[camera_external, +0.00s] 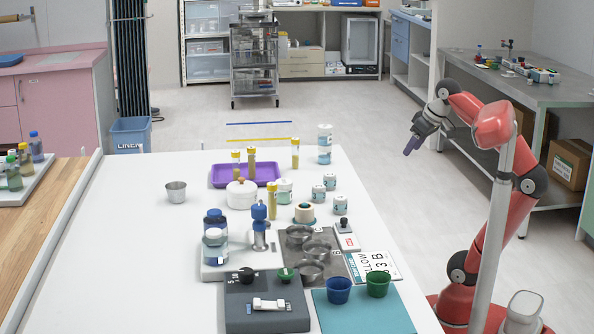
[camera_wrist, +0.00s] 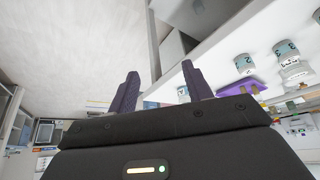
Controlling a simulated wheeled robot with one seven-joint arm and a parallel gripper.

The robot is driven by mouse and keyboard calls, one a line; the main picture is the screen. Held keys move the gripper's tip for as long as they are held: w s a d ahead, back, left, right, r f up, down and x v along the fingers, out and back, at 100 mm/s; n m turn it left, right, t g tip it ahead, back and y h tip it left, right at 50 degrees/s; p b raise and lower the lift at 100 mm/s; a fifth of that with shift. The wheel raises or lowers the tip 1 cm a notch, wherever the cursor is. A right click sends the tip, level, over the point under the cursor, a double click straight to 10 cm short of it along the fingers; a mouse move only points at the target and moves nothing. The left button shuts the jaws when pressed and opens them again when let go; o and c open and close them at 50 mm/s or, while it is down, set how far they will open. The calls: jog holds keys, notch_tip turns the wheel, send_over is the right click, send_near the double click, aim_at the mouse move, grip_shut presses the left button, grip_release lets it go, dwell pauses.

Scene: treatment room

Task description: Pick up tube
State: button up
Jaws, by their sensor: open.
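Several upright tubes with yellow caps stand on the white table. Two tubes (camera_external: 251,165) stand at the purple tray (camera_external: 219,182), one tube (camera_external: 295,155) stands just beyond its right end, and one tube (camera_external: 272,201) stands in front of it. Which tube is meant, I cannot tell. My gripper (camera_external: 411,146) is up in the air to the right of the table, well apart from all tubes. In the wrist view, its two dark purple fingers (camera_wrist: 160,73) are apart with nothing between them. The purple tray also shows there (camera_wrist: 231,91); the tubes are not clear.
White jars (camera_external: 318,193) and a taller bottle (camera_external: 325,144) stand near the tubes. A lidded white pot (camera_external: 241,195), a metal cup (camera_external: 176,192), steel bowls (camera_external: 311,270) and blue and green cups (camera_external: 339,291) crowd the table. Its left part is clear. A grey bench (camera_external: 539,90) stands behind my arm.

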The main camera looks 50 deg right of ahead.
jog(key=w+a+r+n+t, duration=0.2)
jog(key=w+n+t, duration=0.3)
jog(key=w+n, duration=0.85)
jog(key=w+a+n+t+y, duration=0.3)
jog(key=w+a+n, duration=0.6)
jog(key=a+n, duration=0.15)
jog(key=n+g+y, duration=0.4)
jog(key=n+y, duration=0.8)
jog(key=n, duration=1.1)
send_near(269, 184)
notch_tip(269, 184, up, 4)
jog(key=w+a, duration=0.2)
jog(key=a, duration=0.1)
jog(key=shift+d+f, duration=0.15)
jog(key=shift+f, duration=2.4)
jog(key=shift+p+x, duration=0.4)
jog(key=shift+x, duration=0.95)
jog(key=p+x, duration=0.1)
jog(key=x, duration=0.1)
jog(key=p+x, duration=0.1)
jog(key=x, duration=0.1)
jog(key=shift+s+r+p, duration=0.15)
jog(key=shift+r+p, duration=0.15)
jog(key=shift+r, duration=0.05)
jog(key=shift+w+a+f, duration=0.1)
jog(key=shift+w+a, duration=0.2)
jog(key=shift+a, duration=0.25)
